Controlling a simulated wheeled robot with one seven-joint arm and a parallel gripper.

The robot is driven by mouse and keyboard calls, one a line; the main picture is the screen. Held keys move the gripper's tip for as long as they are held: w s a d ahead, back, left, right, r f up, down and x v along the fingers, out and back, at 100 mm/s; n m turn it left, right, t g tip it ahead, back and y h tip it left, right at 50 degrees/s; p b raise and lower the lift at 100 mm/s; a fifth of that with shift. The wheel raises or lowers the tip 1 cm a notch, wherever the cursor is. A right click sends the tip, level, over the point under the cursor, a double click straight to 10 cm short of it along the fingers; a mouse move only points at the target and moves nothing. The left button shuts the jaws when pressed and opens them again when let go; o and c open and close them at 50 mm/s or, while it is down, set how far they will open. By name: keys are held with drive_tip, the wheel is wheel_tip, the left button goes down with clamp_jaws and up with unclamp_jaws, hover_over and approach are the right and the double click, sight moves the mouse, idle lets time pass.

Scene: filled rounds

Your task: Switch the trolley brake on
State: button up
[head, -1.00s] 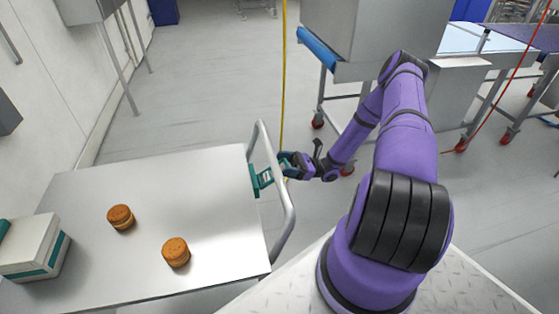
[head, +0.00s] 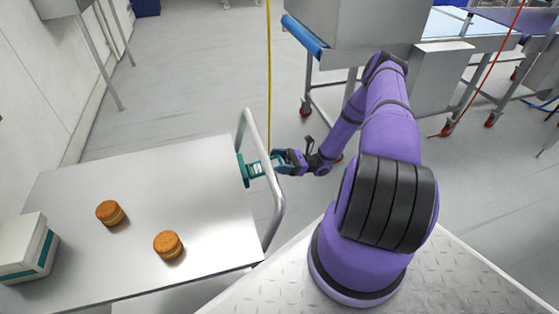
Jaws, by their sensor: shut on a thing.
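The trolley (head: 190,190) has a flat metal top and stands at the left. Its curved grey push handle (head: 277,195) rises at its right end. A teal brake unit (head: 250,171) sits at that end, within the handle's loop. My gripper (head: 279,162) reaches in from the right across the handle and is shut on the teal brake's outer part. The fingertips are small in this view and partly hidden, so the lever's exact position cannot be told.
Two brown filled rounds (head: 110,212) (head: 168,245) and a white-and-teal box (head: 27,248) are on the trolley top. A yellow hanging line (head: 269,80) passes behind the handle. Wheeled metal equipment (head: 365,40) stands at the back right. Grey floor (head: 190,80) is open behind the trolley.

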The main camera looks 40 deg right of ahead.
drive_tip(key=shift+s+f, duration=0.1)
drive_tip(key=shift+f, duration=0.15)
drive_tip(key=o, duration=1.2)
drive_tip(key=shift+d, duration=0.1)
drive_tip(key=shift+o, duration=0.3)
drive_tip(key=shift+r, duration=0.1)
drive_tip(key=v, duration=1)
drive_tip(key=shift+d+f, duration=0.2)
drive_tip(key=shift+d, duration=0.1)
